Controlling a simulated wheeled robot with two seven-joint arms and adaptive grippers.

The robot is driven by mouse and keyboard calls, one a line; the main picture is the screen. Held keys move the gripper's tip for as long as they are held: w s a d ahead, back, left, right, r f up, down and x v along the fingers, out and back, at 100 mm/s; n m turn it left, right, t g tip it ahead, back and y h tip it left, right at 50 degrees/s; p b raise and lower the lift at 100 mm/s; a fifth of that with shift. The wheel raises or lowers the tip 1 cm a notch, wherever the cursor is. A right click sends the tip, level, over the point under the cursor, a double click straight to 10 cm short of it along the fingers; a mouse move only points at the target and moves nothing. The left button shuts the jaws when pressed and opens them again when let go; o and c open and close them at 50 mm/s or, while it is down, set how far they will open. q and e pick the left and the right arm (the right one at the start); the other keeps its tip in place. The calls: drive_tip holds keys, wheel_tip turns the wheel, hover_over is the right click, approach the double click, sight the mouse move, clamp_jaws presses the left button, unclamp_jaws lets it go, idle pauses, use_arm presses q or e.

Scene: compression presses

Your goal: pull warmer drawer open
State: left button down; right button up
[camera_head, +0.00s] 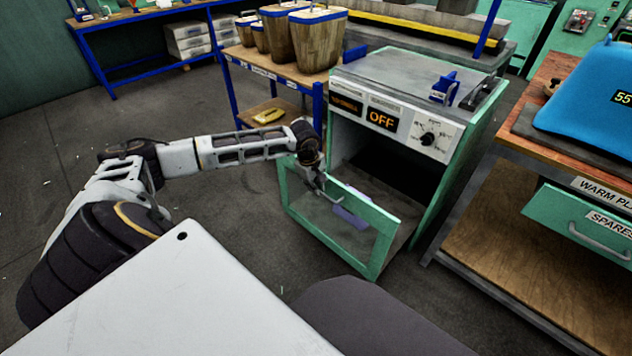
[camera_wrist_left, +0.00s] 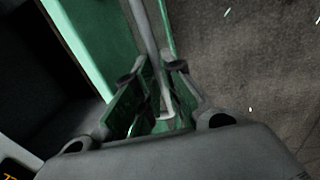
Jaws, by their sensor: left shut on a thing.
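The warmer (camera_head: 462,150) is a green cabinet with a grey top and a panel reading OFF. Its front panel, a green frame with a see-through pane (camera_head: 385,250), stands out from the cabinet, leaving the dark opening (camera_head: 385,172) visible. My left gripper (camera_head: 318,184) is at the upper left part of this panel, shut on its grey bar handle. In the left wrist view the handle (camera_wrist_left: 146,40) runs between the fingers (camera_wrist_left: 153,105). Purple pieces (camera_head: 350,217) show at the pane; I cannot tell what they are. My right gripper is not in view.
A shelf table with wooden containers (camera_head: 302,40) stands left of the warmer. A workbench (camera_head: 510,165) with a blue device (camera_head: 590,95) and a green SPARES drawer (camera_head: 580,220) stands to the right. The floor (camera_head: 235,215) left of the panel is clear.

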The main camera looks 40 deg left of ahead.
use_arm(q)
drive_tip(key=c, duration=1.6)
unclamp_jaws()
drive_tip(key=shift+o, duration=0.4)
drive_tip(key=shift+r, duration=0.1)
wheel_tip(320, 180, up, 12)
drive_tip(key=s, duration=0.2)
drive_tip(key=shift+s+f, duration=0.15)
drive_tip(key=shift+f, duration=0.05)
